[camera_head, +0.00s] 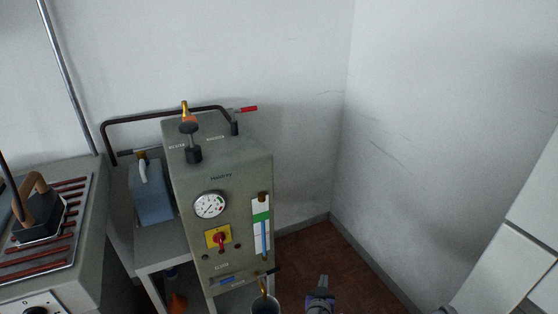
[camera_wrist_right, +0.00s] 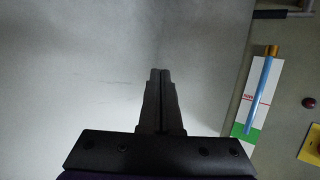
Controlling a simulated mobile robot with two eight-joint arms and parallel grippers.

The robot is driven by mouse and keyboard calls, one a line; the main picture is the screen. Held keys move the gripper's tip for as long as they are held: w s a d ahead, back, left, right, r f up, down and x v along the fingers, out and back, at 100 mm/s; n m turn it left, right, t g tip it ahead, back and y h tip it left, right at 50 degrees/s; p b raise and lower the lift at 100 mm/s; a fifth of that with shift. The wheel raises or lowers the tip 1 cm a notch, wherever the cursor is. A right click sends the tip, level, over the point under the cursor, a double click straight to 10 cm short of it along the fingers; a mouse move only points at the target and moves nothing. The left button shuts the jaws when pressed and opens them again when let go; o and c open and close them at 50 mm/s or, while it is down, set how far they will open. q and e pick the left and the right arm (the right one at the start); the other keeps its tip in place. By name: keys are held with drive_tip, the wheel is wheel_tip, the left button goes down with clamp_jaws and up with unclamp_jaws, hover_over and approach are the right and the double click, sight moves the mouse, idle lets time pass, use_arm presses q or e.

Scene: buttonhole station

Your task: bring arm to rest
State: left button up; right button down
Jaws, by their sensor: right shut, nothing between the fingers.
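My right gripper (camera_head: 322,284) shows at the bottom of the head view, right of the grey boiler cabinet (camera_head: 233,170) and above the brown floor. In the right wrist view my right gripper (camera_wrist_right: 160,75) has its two fingers together, with nothing between them. The fingers point toward a plain pale wall and touch nothing that I can see. The cabinet front with its blue sight tube (camera_wrist_right: 259,95) shows at the right of the wrist view. My left gripper is not in view.
The cabinet carries a round gauge (camera_head: 210,205) and a red-and-yellow switch (camera_head: 219,238). A metal cup (camera_head: 264,305) is below its tap, close left of my right gripper. An iron (camera_head: 40,215) rests on the left table. Brown floor (camera_head: 303,250) lies open before the corner.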

drive_tip(key=s+d+r+g, duration=0.5)
drive_tip(key=s+d+r, duration=0.3)
drive_tip(key=s, duration=0.4)
drive_tip(key=s+a+r+n+g+y, duration=0.1)
drive_tip(key=s+a+g+y, duration=0.1)
drive_tip(key=s, duration=0.9)
drive_tip(key=s+a+r+n+g+y, duration=0.1)
drive_tip(key=s+a+r+g, duration=0.1)
drive_tip(key=s, duration=0.9)
use_arm(q)
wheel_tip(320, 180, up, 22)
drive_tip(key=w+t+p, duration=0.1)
drive_tip(key=p, duration=1.8)
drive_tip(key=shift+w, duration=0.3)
use_arm(e)
wheel_tip(320, 180, up, 22)
drive_tip(key=w+t, duration=0.1)
drive_tip(key=shift+w+a+f+y, duration=0.2)
drive_tip(key=shift+a+f+y, duration=0.05)
drive_tip(key=shift+y, duration=0.05)
